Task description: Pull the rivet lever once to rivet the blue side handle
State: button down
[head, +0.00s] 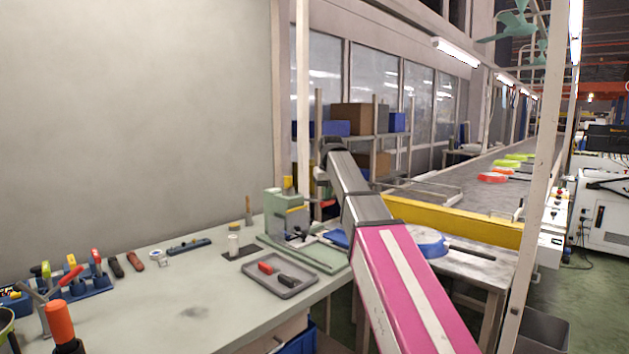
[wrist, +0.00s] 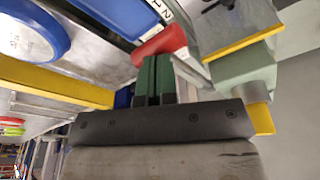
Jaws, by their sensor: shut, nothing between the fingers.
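The green rivet machine (head: 288,215) stands on the far right end of the bench. Its red lever knob (head: 327,203) sticks out to the right, and the red knob also shows in the wrist view (wrist: 160,42), just beyond my fingertips. My gripper (wrist: 154,62) is shut with nothing between its green fingers. Its tips are close to the knob; I cannot tell if they touch it. In the head view my gripper is not clear behind my arm. A blue piece (head: 337,238) lies by the machine's base; I cannot tell if it is the side handle.
A blue pan (head: 430,246) with a black handle lies on a metal table to the right. A grey tray (head: 250,279) holds red and black handles. Tools stand at the left of the bench (head: 185,322). The yellow conveyor edge (head: 465,225) is behind.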

jog(key=shift+f, duration=0.15)
jog(key=shift+s+d+f, duration=0.1)
jog(key=shift+f, duration=0.6)
jog(key=shift+s+d+f, duration=0.1)
jog(key=shift+f, duration=0.55)
notch_tip(320, 180, up, 20)
jog(key=shift+s+d, duration=0.3)
dwell(1.3)
